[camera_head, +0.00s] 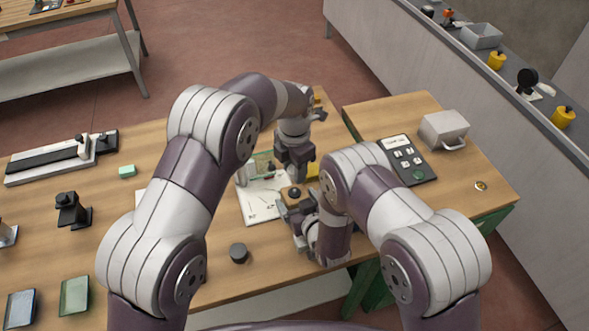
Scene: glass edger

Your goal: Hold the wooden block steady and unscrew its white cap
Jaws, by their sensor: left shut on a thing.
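The small wooden block (297,200) is at the middle of the table's near part, with a dark round spot on its top. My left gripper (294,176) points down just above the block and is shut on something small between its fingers. I take this to be the white cap, but the fingers hide it. My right gripper (298,214) is low at the block, its fingers close around or beside the block's sides. Whether they press on it is not clear. My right arm hides part of that area.
A white paper sheet (259,205) lies left of the block. A dark round piece (238,252) stands near the front edge. A keypad panel (408,158) and a grey handled box (443,130) are at the right.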

